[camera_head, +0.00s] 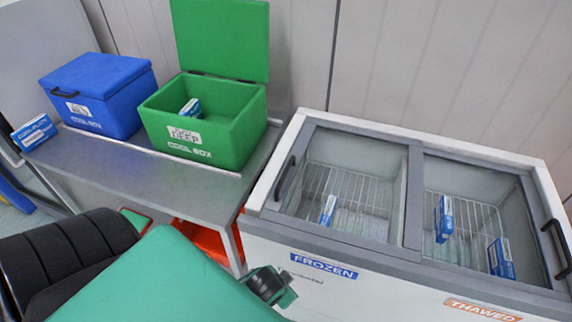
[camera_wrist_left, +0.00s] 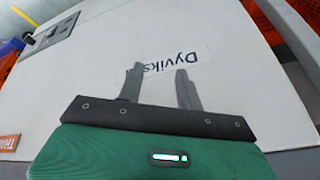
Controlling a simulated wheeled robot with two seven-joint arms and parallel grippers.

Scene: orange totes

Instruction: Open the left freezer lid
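The white chest freezer (camera_head: 262,218) stands at the right in the head view. Its left glass lid (camera_head: 340,185) lies closed above the part labelled FROZEN, with a dark handle (camera_head: 284,178) on its left edge. The right lid (camera_head: 480,215) has a handle at its right edge. My left arm crosses the bottom of the head view, its dark end (camera_head: 268,285) in front of the freezer's front. In the left wrist view, my left gripper (camera_wrist_left: 159,76) is open and empty, its fingers apart over a white panel with dark lettering. My right gripper is not in view.
A steel table (camera_head: 95,165) beside the freezer holds a closed blue cool box (camera_head: 105,95), an open green cool box (camera_head: 235,135) and a small blue-white carton (camera_head: 34,132). An orange tote (camera_head: 203,238) is under the table. Several cartons show inside the freezer.

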